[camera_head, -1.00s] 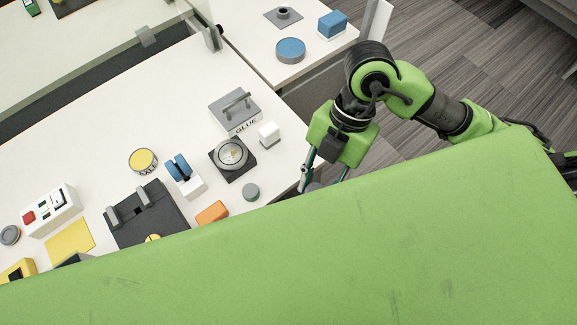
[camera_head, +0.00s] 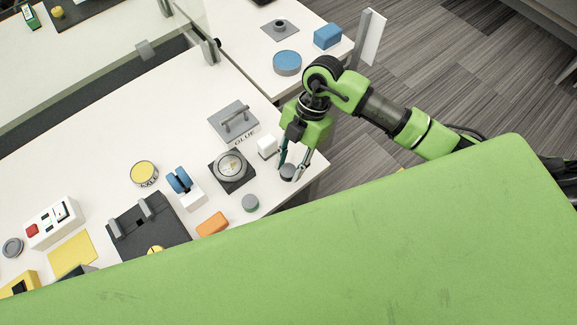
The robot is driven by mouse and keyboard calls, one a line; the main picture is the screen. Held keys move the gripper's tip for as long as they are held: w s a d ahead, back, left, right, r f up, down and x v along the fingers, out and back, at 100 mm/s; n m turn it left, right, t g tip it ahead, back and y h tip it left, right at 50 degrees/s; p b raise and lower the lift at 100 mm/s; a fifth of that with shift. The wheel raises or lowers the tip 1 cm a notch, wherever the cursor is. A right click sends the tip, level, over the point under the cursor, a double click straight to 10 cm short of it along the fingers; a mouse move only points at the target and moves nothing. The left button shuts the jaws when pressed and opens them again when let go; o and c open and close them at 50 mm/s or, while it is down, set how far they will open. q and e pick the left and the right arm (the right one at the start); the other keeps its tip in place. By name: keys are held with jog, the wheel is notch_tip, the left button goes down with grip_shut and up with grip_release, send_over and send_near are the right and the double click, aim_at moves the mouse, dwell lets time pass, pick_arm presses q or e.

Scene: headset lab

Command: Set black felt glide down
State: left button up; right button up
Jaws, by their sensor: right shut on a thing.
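My right gripper (camera_head: 291,172) is shut on a small dark round disc, the black felt glide (camera_head: 288,171). The fingers point down with the glide between their tips, over the white table's right end near its corner. Whether the glide touches the table or hangs just above it I cannot tell. My left gripper is not in view.
An orange block (camera_head: 212,223) lies lower left. A large green surface (camera_head: 330,250) covers the foreground.

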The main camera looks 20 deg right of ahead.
aim_at(288, 169)
jog(key=shift+w+f, duration=0.35)
jog(key=shift+f, duration=0.1)
notch_tip(288, 169, down, 3)
jog(key=shift+w+r+p, duration=0.1)
jog(key=shift+w+p, duration=0.05)
jog(key=shift+p, duration=0.4)
jog(key=shift+f, duration=0.3)
jog(key=o, duration=1.1)
jog(key=shift+f, duration=0.1)
jog(key=shift+c, duration=0.2)
